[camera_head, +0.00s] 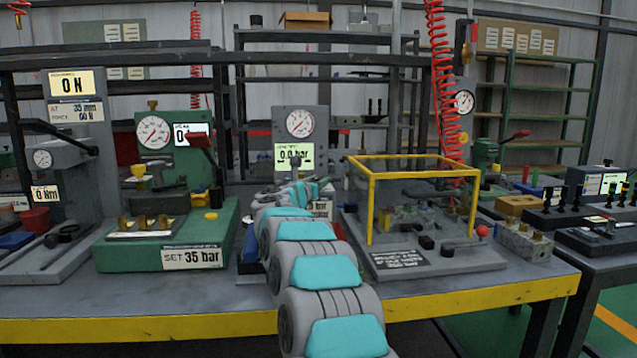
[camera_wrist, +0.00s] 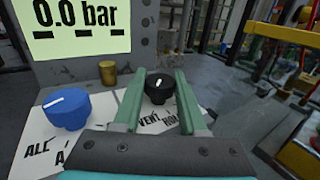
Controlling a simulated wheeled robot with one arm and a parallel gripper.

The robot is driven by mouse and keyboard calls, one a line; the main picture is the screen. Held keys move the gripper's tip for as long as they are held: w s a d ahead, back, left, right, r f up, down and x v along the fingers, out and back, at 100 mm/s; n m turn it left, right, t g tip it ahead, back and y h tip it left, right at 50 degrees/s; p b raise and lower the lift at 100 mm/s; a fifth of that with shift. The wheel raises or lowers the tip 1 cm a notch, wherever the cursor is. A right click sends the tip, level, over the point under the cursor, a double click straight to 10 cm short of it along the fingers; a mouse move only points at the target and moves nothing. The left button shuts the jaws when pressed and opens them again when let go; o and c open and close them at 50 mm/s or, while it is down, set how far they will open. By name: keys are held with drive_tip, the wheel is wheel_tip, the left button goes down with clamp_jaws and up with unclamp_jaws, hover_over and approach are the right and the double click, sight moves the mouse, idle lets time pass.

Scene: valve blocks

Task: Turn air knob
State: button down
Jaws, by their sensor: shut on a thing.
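A black knob (camera_wrist: 158,86) with a white mark stands on a white label plate in the wrist view, beside printed words that include "VENT". My gripper (camera_wrist: 164,92) has its two green fingers on either side of this knob and is shut on it. A blue knob (camera_wrist: 66,108) with a white mark stands to the left, apart from the fingers, by lettering that is partly cut off. The display (camera_wrist: 75,22) above reads 0.0 bar; it also shows in the head view (camera_head: 294,155). In the head view my arm hides the knobs.
A small brass fitting (camera_wrist: 107,72) stands behind the knobs. A yellow-framed clear guard box (camera_head: 412,165) stands to the right of my arm. A green test block (camera_head: 165,240) marked "SET 35 bar" is to the left. A gauge (camera_head: 300,123) sits above the display.

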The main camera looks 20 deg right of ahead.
drive_tip(key=shift+d+f+n+t+y+b, duration=0.1)
drive_tip(key=shift+f+n+t+y+b, duration=0.05)
drive_tip(key=shift+n+t+y+b, duration=1.45)
drive_tip(key=shift+n+y+b, duration=0.2)
drive_tip(key=shift+y+b, duration=0.55)
drive_tip(key=shift+d+f+n+t+y+b, duration=0.1)
drive_tip(key=shift+n+t+y+b, duration=0.4)
drive_tip(key=shift+n+y+b, duration=0.35)
drive_tip(key=shift+n+t+y+b, duration=0.35)
drive_tip(key=shift+y+b, duration=0.2)
drive_tip(key=shift+y, duration=0.25)
drive_tip(key=shift+n+y, duration=0.3)
drive_tip(key=shift+y, duration=0.2)
drive_tip(key=shift+a+r+n+y+b, duration=0.2)
drive_tip(key=shift+r+n+y+b, duration=0.1)
drive_tip(key=shift+y+b, duration=0.1)
drive_tip(key=shift+c, duration=2.2)
unclamp_jaws()
